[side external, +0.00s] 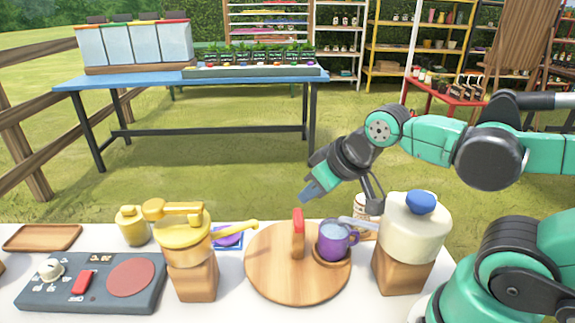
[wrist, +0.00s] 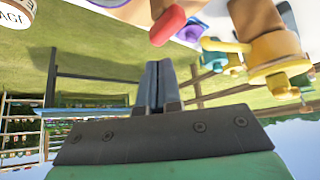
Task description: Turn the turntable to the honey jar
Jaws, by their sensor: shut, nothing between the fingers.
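The round wooden turntable (side external: 268,283) lies on the white table. An upright handle with a red face (side external: 298,235) stands on it; its red end also shows in the wrist view (wrist: 167,25). A purple mug (side external: 334,241) sits at the turntable's right side. A yellow pump jar (side external: 183,243) on a wooden block stands left of the turntable, and a cream pump jar (side external: 412,228) with a blue knob stands right. No honey label is readable, so I cannot tell which is honey. My gripper (side external: 308,195) is shut and empty, above and behind the handle, apart from it.
A small yellow pot (side external: 132,227) and a purple card (side external: 228,238) lie behind the yellow jar. A grey control panel (side external: 92,284) and wooden tray (side external: 42,237) are at left. A labelled jar (side external: 361,205) is partly hidden behind the mug. Both jars' spouts reach towards the turntable.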

